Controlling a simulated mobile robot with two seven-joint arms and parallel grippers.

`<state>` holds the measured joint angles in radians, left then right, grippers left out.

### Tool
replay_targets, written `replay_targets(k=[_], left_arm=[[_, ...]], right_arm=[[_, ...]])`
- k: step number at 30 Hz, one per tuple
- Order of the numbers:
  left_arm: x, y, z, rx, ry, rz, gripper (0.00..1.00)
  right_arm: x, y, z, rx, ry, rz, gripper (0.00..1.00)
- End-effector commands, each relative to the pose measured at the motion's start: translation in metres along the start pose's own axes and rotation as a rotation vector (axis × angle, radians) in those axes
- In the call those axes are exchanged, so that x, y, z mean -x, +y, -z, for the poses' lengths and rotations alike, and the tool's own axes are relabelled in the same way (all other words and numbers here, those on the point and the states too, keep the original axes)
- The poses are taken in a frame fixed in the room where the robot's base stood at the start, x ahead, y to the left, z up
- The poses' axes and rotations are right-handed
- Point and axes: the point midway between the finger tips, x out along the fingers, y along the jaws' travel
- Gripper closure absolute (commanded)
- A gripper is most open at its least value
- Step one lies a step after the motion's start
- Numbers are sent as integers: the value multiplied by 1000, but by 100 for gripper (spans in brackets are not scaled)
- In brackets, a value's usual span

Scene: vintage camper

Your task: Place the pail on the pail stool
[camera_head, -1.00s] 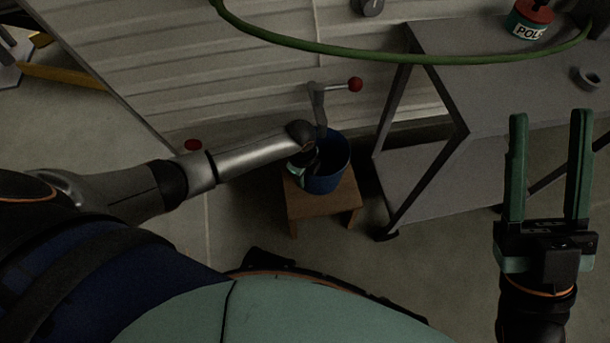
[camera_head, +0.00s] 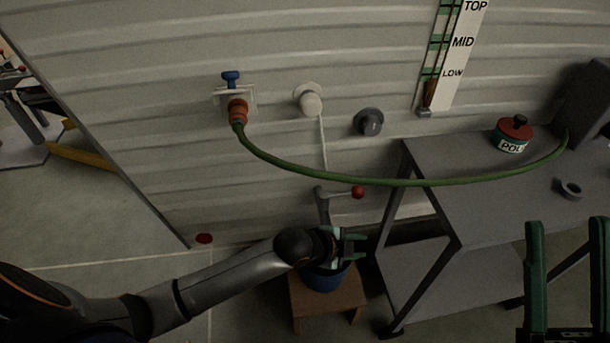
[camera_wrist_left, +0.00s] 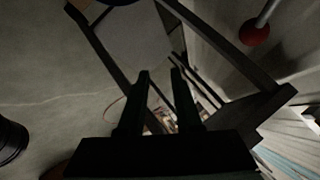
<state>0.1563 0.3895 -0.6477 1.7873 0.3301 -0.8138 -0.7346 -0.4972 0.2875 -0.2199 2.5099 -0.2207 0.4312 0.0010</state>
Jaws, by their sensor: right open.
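The blue pail (camera_head: 325,280) stands upright on the small wooden stool (camera_head: 343,300) against the wall. My left gripper (camera_head: 361,247) is just above the pail's rim, its green fingers apart and pointing right. The gripper and wrist hide part of the pail's top. The left wrist view shows the two fingers (camera_wrist_left: 160,72) with a gap and nothing held between them. My right gripper (camera_head: 566,224) is open and empty at the lower right, in front of the grey table.
A grey metal table (camera_head: 485,195) stands right of the stool and carries a red-lidded tin (camera_head: 514,135). A green hose (camera_head: 330,178) runs from a wall tap (camera_head: 236,105) to the table. A crank with a red knob (camera_head: 357,192) rises behind the pail.

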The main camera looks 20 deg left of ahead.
Motion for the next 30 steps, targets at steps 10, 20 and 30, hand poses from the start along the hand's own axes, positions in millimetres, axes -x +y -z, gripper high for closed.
replay_targets(k=[10,20,30], left_arm=[[211,-104,114,346,746,709,67],[363,-103,150,288,1160,916,67],[369,-102,152,280,1180,920,67]], right_arm=[[0,-1,0,-5,-1,0,50],[0,-1,0,-6,-2,1,50],[0,-1,0,-7,-2,1,50]])
